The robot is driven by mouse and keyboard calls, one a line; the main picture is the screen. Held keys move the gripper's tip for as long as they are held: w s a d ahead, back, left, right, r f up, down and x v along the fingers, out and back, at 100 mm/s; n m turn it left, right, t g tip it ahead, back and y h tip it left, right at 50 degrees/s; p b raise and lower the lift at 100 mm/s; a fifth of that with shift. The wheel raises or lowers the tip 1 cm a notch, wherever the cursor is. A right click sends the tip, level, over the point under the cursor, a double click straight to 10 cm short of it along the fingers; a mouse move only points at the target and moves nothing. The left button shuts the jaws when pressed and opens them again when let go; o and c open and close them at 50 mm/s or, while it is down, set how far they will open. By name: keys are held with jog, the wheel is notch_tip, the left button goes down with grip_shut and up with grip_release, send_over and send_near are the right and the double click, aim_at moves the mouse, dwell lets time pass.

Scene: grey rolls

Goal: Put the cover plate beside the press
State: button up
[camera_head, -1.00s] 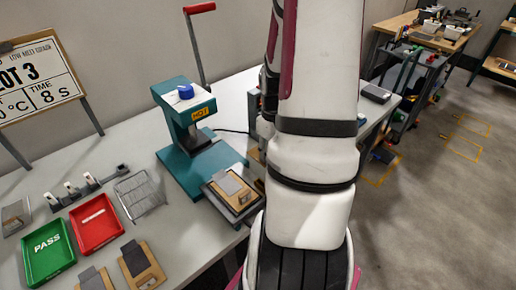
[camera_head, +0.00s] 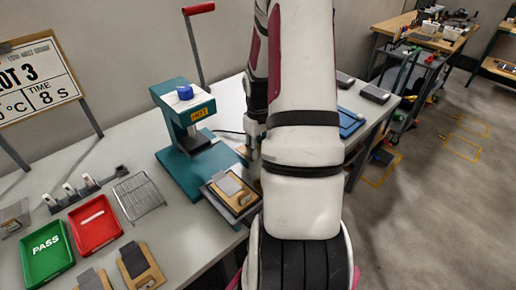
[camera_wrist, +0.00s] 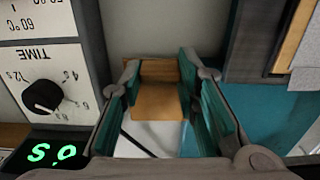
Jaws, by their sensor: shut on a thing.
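The teal press (camera_head: 177,101), marked HOT, stands on the bench with its handle raised. Its teal base also shows at the right of the wrist view (camera_wrist: 270,118). My gripper (camera_wrist: 158,66) is shut on a brown, plate-like thing with a pale part nearer the camera; I take it for the cover plate (camera_wrist: 157,98). It sits between the teal finger pads, beside the press. Whether it touches the bench I cannot tell. In the head view my arm hides the held thing and most of my gripper.
A control box (camera_wrist: 42,75) with a TIME dial stands close left of my gripper in the wrist view. A wooden board with a grey plate (camera_head: 230,187) lies at the press's front. A wire rack (camera_head: 138,195), red tray (camera_head: 96,226) and green tray (camera_head: 47,252) lie left.

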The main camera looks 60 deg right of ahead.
jog(key=shift+f, duration=0.15)
jog(key=shift+f, duration=0.35)
jog(key=o, duration=1)
jog(key=shift+o, duration=0.2)
jog(key=shift+r, duration=0.1)
notch_tip(320, 180, up, 13)
